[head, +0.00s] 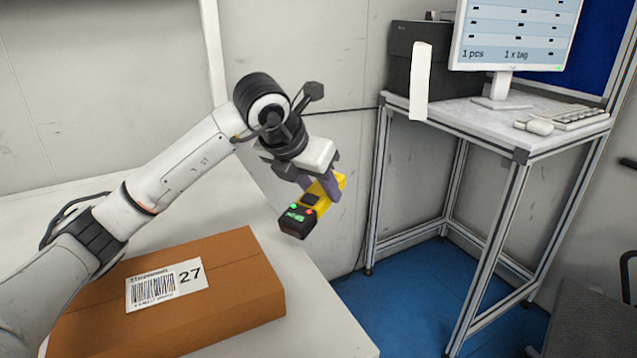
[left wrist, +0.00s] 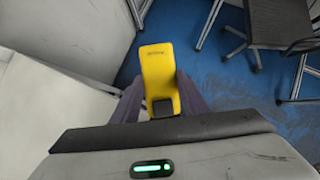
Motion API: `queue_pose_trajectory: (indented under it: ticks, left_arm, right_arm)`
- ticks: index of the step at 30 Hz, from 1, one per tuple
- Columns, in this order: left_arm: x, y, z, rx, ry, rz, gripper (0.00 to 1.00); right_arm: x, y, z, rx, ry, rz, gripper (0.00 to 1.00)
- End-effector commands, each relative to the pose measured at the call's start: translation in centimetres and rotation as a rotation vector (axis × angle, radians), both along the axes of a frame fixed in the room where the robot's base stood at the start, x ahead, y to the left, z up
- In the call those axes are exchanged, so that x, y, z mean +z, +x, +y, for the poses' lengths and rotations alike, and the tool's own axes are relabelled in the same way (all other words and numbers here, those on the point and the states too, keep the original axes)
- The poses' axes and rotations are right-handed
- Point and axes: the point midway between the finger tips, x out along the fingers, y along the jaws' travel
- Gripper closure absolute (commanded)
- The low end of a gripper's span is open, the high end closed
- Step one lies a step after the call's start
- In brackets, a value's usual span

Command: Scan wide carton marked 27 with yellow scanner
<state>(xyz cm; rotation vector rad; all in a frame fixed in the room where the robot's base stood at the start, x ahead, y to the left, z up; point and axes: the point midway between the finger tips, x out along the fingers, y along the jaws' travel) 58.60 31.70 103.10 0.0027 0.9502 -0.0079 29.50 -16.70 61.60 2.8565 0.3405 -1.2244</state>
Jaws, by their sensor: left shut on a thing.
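The wide brown carton (head: 225,275) lies flat on the white table at the lower left of the head view. Its top bears a white label (head: 165,285) with a barcode and the number 27. My left gripper (head: 322,188) is shut on the yellow scanner (head: 340,184) and holds it in the air beyond the carton's far right corner, apart from it. The scanner's dark head, with small green and red lights, points down toward the front. In the left wrist view the yellow scanner (left wrist: 158,75) sits between the fingers. My right gripper is not in view.
The white table (head: 325,325) has bare room right of the carton. A metal-framed stand (head: 450,115) at the right holds a monitor (head: 510,35), a dark printer (head: 400,60) with a paper strip, and a keyboard (head: 575,118). A dark chair (left wrist: 275,25) stands on the blue floor.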

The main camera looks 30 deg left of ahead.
Motion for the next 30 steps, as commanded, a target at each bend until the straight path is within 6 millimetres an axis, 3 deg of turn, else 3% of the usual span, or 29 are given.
queue_pose_trajectory:
  ticks: [15, 17, 27, 30]
  left_arm:
    - [0.1, 0.0, 0.0, 0.000, 0.000, -0.003, 0.89]
    - [1.1, 0.0, 0.0, 0.000, 0.000, -0.004, 0.89]
    - [9.9, 0.0, 0.0, 0.000, 0.000, -0.004, 0.89]
    - [11.0, 0.1, 0.0, 0.001, -0.001, -0.005, 0.89]
  right_arm:
    - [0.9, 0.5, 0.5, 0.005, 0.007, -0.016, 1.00]
    - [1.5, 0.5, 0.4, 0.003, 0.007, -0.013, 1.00]
    - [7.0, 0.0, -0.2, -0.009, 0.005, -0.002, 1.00]
    - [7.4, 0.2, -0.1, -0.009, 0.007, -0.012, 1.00]
